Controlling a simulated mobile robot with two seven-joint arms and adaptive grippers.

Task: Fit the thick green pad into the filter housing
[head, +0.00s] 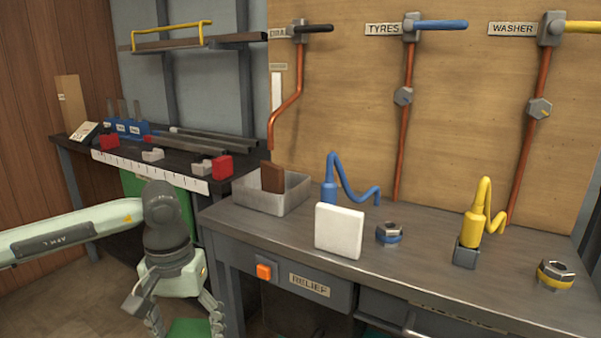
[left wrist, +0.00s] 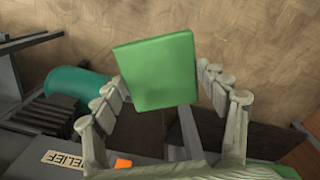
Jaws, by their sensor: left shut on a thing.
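My left gripper (head: 187,318) hangs low in front of the workbench in the head view, fingers pointing down. It is shut on the green pad (head: 190,328), partly cut off by the bottom edge. In the left wrist view, the pad (left wrist: 155,72) is a square green block between the two fingers (left wrist: 162,80), slightly tilted, with the floor behind it. I cannot identify the filter housing with certainty; a dark ribbed block (left wrist: 45,116) lies beside a teal cylinder (left wrist: 78,84) in the left wrist view. My right gripper is not in view.
The workbench (head: 430,270) holds a grey tray (head: 280,205) with a brown pad (head: 272,178), a white square block (head: 339,230), large nuts and blue and yellow coiled hoses. An orange button (head: 264,271) and RELIEF label (head: 309,285) are on its front. Open floor lies left.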

